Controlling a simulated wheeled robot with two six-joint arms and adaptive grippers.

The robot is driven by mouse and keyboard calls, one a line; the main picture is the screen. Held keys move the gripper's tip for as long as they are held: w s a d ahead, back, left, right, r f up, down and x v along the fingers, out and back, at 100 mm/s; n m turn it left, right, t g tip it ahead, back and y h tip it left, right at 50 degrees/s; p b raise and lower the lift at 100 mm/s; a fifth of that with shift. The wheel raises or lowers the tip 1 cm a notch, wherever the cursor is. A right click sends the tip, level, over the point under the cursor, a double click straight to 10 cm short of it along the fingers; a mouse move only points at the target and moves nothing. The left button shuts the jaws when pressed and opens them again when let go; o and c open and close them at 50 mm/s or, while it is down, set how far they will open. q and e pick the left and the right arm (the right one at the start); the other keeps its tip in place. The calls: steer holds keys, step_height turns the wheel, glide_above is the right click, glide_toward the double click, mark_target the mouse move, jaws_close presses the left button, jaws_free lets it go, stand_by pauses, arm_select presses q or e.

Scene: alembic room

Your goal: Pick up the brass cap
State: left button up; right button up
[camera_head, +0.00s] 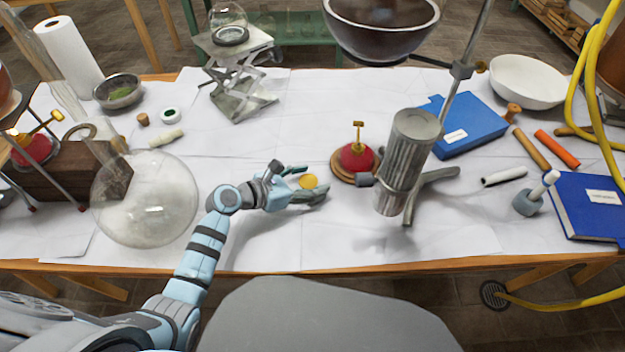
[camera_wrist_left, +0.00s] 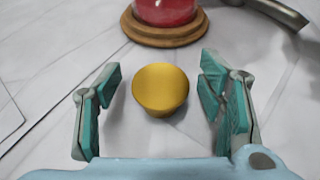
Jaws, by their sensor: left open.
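The brass cap (camera_head: 308,181) is a small round golden piece on the white-covered table, near its front middle. In the left wrist view the brass cap (camera_wrist_left: 160,89) sits between the two teal fingers, with a gap on each side. My left gripper (camera_head: 310,183) is open around it at table level; the wrist view shows the same open gripper (camera_wrist_left: 162,108). No contact with the cap shows. My right gripper is not in view.
A red vessel on a round wooden base (camera_head: 345,176) stands just beyond the gripper. A ribbed metal cylinder on a stand (camera_head: 405,155) is to the right. A large glass flask (camera_head: 145,200) stands left of my forearm. Blue books (camera_head: 465,120) lie farther right.

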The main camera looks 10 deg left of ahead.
arm_select(q)
steer(key=shift+w+f, duration=0.1)
steer(key=shift+w, duration=0.05)
steer(key=shift+s+a+r, duration=0.15)
steer(key=shift+s+r, duration=0.1)
steer(key=shift+s, duration=0.1)
steer(key=c, duration=1.2)
steer(key=shift+c, duration=0.2)
